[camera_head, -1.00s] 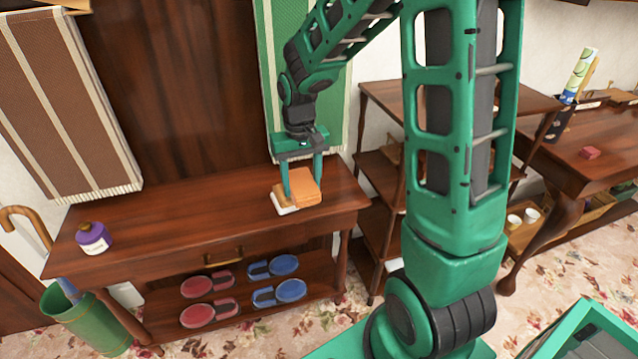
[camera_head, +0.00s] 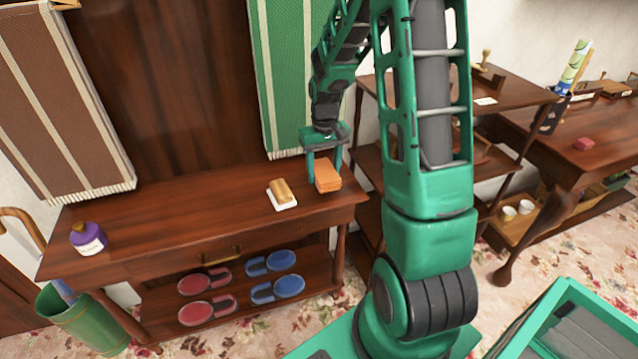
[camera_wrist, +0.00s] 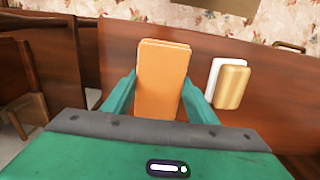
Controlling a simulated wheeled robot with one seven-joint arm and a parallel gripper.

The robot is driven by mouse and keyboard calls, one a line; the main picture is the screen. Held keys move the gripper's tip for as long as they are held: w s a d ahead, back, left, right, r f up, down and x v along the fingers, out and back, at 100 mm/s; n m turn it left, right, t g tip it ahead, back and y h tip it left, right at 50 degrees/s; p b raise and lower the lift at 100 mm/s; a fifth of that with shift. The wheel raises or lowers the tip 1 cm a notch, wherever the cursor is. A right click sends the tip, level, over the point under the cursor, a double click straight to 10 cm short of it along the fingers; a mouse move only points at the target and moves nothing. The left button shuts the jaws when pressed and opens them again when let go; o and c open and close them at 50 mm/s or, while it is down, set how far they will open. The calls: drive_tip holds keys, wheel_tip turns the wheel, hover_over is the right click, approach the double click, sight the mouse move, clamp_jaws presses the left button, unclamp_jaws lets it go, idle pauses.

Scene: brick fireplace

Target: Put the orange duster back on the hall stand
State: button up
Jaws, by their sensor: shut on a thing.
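The orange duster (camera_head: 327,176) is a small block held between the fingers of my gripper (camera_head: 325,170), over the right end of the hall stand's top. My gripper is shut on it. In the wrist view the duster (camera_wrist: 163,80) stands between the two green fingers. The hall stand (camera_head: 170,215) is dark wood with a drawer and a lower shelf. I cannot tell whether the duster touches the stand's top or hangs just above it. A tan block on a white base (camera_head: 282,194) lies just left of the duster, apart from it; it also shows in the wrist view (camera_wrist: 231,85).
A green towel (camera_head: 283,80) hangs behind. A tiered shelf (camera_head: 490,95) is close on the right. The stand's top is clear left of centre.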

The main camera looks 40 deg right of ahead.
wheel_tip(320, 180, down, 4)
drive_tip(key=shift+f, duration=0.1)
idle(0.4)
drive_tip(key=o, duration=1.1)
